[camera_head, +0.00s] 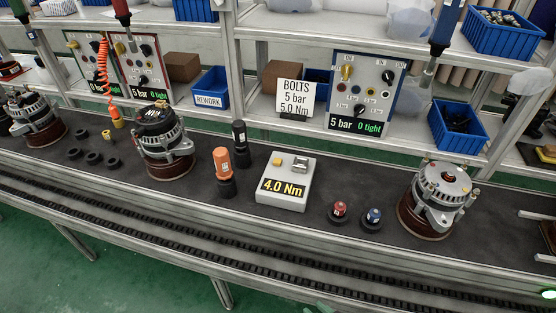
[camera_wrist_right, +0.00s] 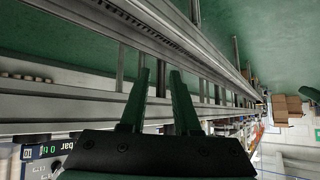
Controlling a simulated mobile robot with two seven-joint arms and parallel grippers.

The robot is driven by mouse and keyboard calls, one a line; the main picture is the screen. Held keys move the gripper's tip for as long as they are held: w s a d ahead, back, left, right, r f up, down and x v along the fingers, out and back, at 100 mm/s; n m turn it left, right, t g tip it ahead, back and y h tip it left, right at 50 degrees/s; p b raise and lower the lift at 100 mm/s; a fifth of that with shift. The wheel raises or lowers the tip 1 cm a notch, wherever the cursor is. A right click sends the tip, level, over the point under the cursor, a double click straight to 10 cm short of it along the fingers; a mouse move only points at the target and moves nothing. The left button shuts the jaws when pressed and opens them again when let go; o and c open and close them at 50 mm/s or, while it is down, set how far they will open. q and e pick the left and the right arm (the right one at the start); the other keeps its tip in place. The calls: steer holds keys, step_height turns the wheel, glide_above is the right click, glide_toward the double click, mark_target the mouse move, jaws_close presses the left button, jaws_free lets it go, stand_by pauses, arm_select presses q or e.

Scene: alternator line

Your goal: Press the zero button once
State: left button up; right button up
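A light grey tester box (camera_head: 284,200) sits on the dark bench mat in the middle of the head view. Its black display (camera_head: 284,189) reads 4.0 Nm in yellow. A small yellow button (camera_head: 277,161) and a silver square fitting (camera_head: 300,165) are on its top behind the display. No label is legible on the button. My right gripper (camera_wrist_right: 159,74) shows in the right wrist view with its two fingers apart and nothing between them. It is away from the box, which that view does not show. My left gripper is not in view.
An orange-topped tool (camera_head: 222,162) and a black one stand left of the box. A red-topped (camera_head: 339,209) and a blue-topped piece (camera_head: 374,215) stand to its right. Alternators (camera_head: 440,195) stand on both sides. A BOLTS sign (camera_head: 294,97) and control panel are behind.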

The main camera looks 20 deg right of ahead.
jaws_close()
stand_by(1.2)
